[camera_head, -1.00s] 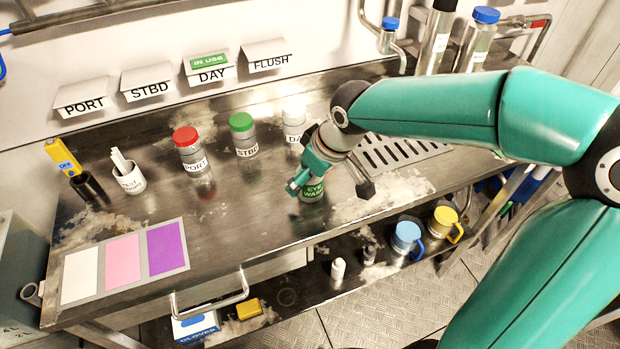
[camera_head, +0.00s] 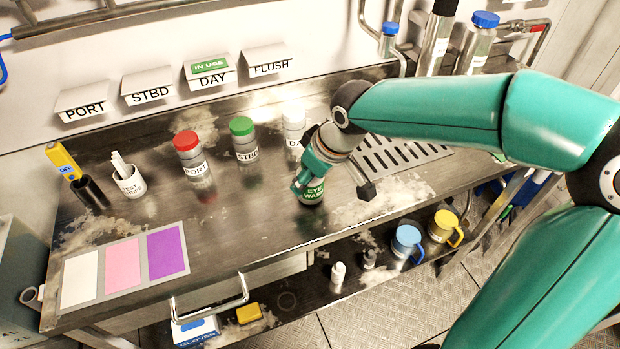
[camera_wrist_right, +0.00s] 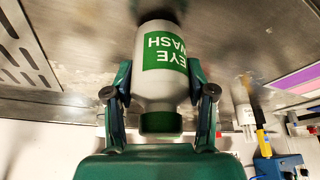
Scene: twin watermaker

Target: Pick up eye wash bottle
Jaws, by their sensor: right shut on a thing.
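The eye wash bottle (camera_wrist_right: 160,85) is white with a green label and a dark green cap. In the right wrist view it fills the space between the two fingers of my right gripper (camera_wrist_right: 160,97), which touch its sides. In the head view the eye wash bottle (camera_head: 312,192) shows only its green label and dark lower part, at the front middle of the steel bench (camera_head: 250,225). My right gripper (camera_head: 318,178) covers the rest. The bottle looks upright, and I cannot tell its exact height above the bench. My left gripper is not in view.
Sample bottles with red (camera_head: 190,150), green (camera_head: 243,138) and white (camera_head: 294,122) tops stand behind and left. A drain grate (camera_head: 400,150) lies to the right. A color card (camera_head: 123,268) lies front left. Blue (camera_head: 405,242) and yellow (camera_head: 444,226) mugs stand on the lower shelf.

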